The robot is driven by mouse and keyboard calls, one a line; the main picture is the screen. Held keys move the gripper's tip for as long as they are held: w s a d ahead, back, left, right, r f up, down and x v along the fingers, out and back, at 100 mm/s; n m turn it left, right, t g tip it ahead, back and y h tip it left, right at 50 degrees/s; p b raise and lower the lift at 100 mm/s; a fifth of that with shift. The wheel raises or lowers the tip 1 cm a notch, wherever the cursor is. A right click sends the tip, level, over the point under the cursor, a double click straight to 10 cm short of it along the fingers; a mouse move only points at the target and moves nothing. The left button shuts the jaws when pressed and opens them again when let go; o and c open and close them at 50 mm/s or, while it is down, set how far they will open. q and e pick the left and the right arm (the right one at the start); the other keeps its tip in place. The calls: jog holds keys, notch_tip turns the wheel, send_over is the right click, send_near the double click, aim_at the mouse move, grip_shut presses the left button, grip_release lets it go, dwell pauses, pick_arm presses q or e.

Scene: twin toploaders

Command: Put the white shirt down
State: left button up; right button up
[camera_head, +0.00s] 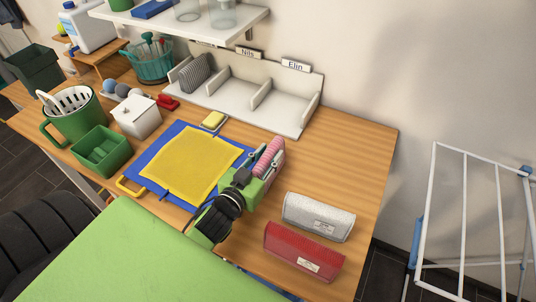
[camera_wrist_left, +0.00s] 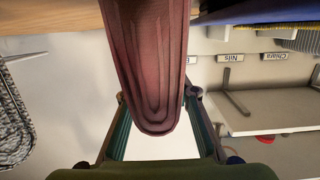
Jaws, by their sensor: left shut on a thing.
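My left gripper (camera_head: 264,166) is shut on a pink folded cloth (camera_head: 269,153), held upright above the right edge of the blue folding board (camera_head: 150,163). In the left wrist view the cloth (camera_wrist_left: 150,60) sits between the fingers as a dark pink, layered fold. I see no clearly white shirt; the held cloth looks pink in both views. My right gripper is not in view.
A white divider rack (camera_head: 225,97) with name labels stands at the wall, a grey folded cloth (camera_head: 195,74) in its left compartment. A silver pouch (camera_head: 318,217) and a red pouch (camera_head: 303,250) lie at right. Green containers (camera_head: 101,151) stand left. Wood behind the pouches is bare.

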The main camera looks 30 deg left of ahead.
pick_arm(q)
jog(key=shift+f, duration=0.15)
jog(key=o, duration=1.3)
jog(key=shift+s, duration=0.15)
